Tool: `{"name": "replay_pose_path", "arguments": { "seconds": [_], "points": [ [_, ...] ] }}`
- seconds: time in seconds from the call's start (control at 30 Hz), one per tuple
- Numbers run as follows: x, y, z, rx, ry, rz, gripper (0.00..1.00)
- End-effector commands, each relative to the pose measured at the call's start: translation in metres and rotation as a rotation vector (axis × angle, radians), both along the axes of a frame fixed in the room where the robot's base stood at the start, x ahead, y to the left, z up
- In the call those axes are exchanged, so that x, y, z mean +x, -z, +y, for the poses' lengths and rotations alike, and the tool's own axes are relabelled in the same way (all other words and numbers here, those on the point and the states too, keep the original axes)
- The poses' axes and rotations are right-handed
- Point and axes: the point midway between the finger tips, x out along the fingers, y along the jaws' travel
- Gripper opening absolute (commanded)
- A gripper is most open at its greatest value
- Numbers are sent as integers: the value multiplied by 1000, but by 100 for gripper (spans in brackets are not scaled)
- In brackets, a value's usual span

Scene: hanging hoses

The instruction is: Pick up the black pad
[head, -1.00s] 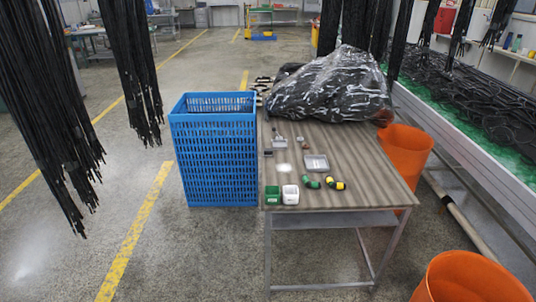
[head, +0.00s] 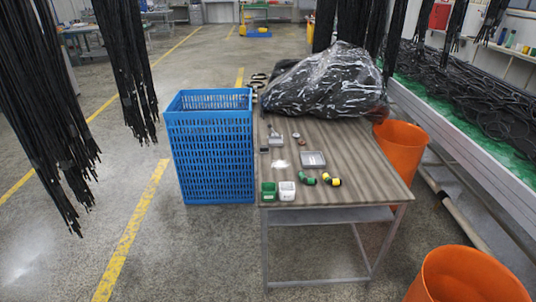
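A small dark flat piece, which looks like the black pad (head: 265,150), lies near the left edge of the wooden-topped table (head: 345,180). It is small in the head view, so its details cannot be made out. A grey metal part (head: 275,139) lies just behind it, and a small white patch (head: 280,164) is in front and to the right. Nothing covers the dark piece. My gripper is not in view.
A tall blue crate (head: 210,150) stands against the table's left side. A plastic-wrapped bundle (head: 325,85) fills the table's back. Black hoses (head: 125,60) hang left.

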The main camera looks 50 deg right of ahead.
Motion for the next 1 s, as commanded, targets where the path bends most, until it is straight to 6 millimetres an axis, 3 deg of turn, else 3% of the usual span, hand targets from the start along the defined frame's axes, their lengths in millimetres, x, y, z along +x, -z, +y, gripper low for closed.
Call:
{"name": "replay_pose_path", "arguments": {
  "seconds": [0.43, 0.87, 1.0],
  "points": [
    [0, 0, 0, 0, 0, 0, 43],
    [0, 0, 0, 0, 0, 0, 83],
    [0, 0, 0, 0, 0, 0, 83]
  ]
}}
